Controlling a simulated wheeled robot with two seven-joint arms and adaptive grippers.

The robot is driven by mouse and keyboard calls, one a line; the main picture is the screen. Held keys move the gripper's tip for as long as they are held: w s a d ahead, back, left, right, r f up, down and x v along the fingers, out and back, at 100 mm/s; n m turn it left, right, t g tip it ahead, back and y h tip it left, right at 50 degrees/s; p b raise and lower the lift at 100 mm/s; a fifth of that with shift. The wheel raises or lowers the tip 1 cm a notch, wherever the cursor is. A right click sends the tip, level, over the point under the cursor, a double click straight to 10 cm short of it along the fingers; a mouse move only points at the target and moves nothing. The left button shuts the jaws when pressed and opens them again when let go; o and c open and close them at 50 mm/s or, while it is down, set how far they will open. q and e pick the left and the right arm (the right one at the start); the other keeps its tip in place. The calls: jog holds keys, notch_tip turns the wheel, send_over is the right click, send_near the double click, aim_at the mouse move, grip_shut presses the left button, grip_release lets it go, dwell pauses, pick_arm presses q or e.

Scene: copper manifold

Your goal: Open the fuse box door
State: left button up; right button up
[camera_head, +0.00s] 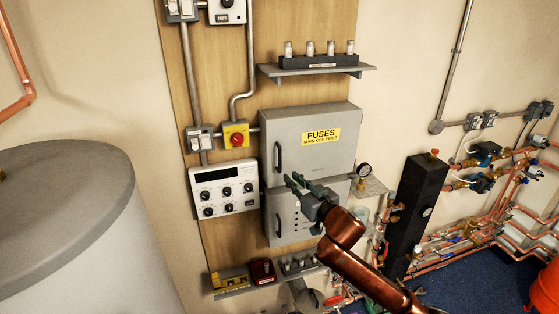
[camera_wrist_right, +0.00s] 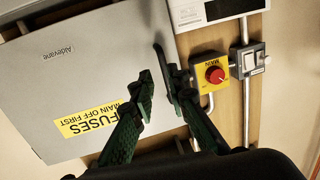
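The fuse box (camera_head: 335,160) is a grey box on the wooden board, with a yellow FUSES label (camera_head: 321,135). Its door looks closed. A dark vertical bar handle (camera_head: 278,158) is on the door's left side. My right gripper (camera_head: 293,181), with green fingers, is near the handle's lower end. In the right wrist view the door (camera_wrist_right: 60,75) appears upside down. There my right gripper (camera_wrist_right: 158,78) has its fingers apart, with the handle (camera_wrist_right: 159,54) at the fingertips; I cannot tell whether they touch it. My left gripper is not in view.
Below is a second grey box (camera_head: 283,222) with its own handle. A red switch on a yellow plate (camera_head: 236,136) and a white control panel (camera_head: 224,190) are to the left. A shelf (camera_head: 318,71) is above. A grey tank (camera_head: 70,215) stands far left.

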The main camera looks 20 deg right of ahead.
aim_at(280, 170)
jog(key=shift+t, duration=0.3)
jog(key=w+r, duration=0.1)
jog(key=w, duration=0.1)
jog(key=w+a+r+p, duration=0.1)
jog(key=w, duration=0.2)
jog(key=w+a+r, duration=0.1)
jog(key=w+r, duration=0.1)
jog(key=w, duration=0.1)
jog(key=shift+w+a+p, duration=0.1)
jog(key=shift+w+p, duration=0.05)
jog(key=shift+p, duration=0.15)
jog(key=shift+c, duration=0.2)
grip_shut()
